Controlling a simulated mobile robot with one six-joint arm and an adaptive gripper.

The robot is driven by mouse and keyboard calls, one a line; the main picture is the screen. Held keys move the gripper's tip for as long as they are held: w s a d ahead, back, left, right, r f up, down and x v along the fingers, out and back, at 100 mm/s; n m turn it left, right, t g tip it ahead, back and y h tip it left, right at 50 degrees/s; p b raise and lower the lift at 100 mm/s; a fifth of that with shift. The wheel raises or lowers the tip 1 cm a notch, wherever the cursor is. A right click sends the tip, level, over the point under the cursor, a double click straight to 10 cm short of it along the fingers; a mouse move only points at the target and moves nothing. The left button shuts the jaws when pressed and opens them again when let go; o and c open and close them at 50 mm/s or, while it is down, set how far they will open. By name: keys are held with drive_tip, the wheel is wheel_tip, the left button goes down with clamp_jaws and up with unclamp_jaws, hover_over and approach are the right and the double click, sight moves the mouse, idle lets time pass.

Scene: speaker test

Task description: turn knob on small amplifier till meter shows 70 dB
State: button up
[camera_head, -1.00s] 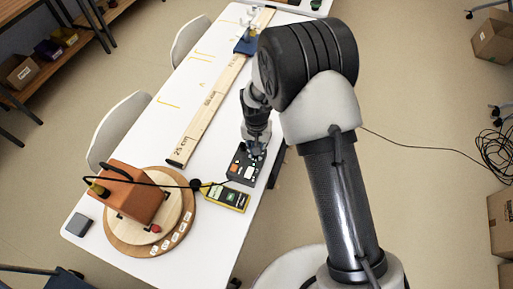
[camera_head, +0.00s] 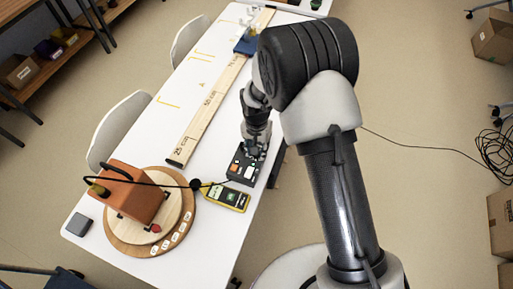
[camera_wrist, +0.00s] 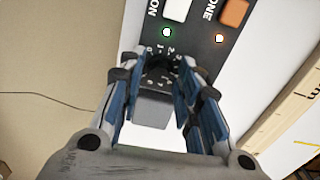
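The small amplifier (camera_head: 242,169) is a dark box near the right edge of the white table. In the wrist view its dark panel (camera_wrist: 203,50) shows a white and an orange button, and a numbered dial. A dark knob (camera_wrist: 160,70) lies between my fingertips. A grey block (camera_wrist: 152,110) sits nearer the camera, also between the fingers; I cannot tell whether it belongs to the knob. My gripper (camera_wrist: 158,78) has a blue-padded finger on each side; contact is unclear. It is over the amplifier in the head view (camera_head: 256,150). The yellow meter (camera_head: 230,197) lies beside the amplifier; its reading is too small.
An orange speaker (camera_head: 136,190) stands on a round wooden turntable (camera_head: 122,238) at the table's near end. A long wooden ruler (camera_head: 206,114) runs along the table to a blue base (camera_head: 246,45). A dark cable passes from the speaker toward the meter.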

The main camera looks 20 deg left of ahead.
drive_tip(key=shift+o, duration=0.4)
wheel_tip(320, 180, up, 12)
idle(0.4)
idle(0.3)
drive_tip(key=s+d+r+t, duration=0.1)
drive_tip(key=s+d+r, duration=0.1)
drive_tip(key=d+r, duration=0.6)
drive_tip(key=s+d+r+t, duration=0.1)
drive_tip(key=s+d+r, duration=0.1)
drive_tip(key=d+r, duration=0.55)
drive_tip(key=s+d+r+t, duration=0.1)
drive_tip(key=s+d+r, duration=0.2)
drive_tip(key=s+d, duration=0.3)
drive_tip(key=s+d+r+t, duration=0.1)
drive_tip(key=s+d+r, duration=0.3)
drive_tip(key=s, duration=0.6)
drive_tip(key=shift+s+d+r+t, duration=0.15)
drive_tip(key=shift+d+t, duration=0.15)
drive_tip(key=shift+d, duration=0.55)
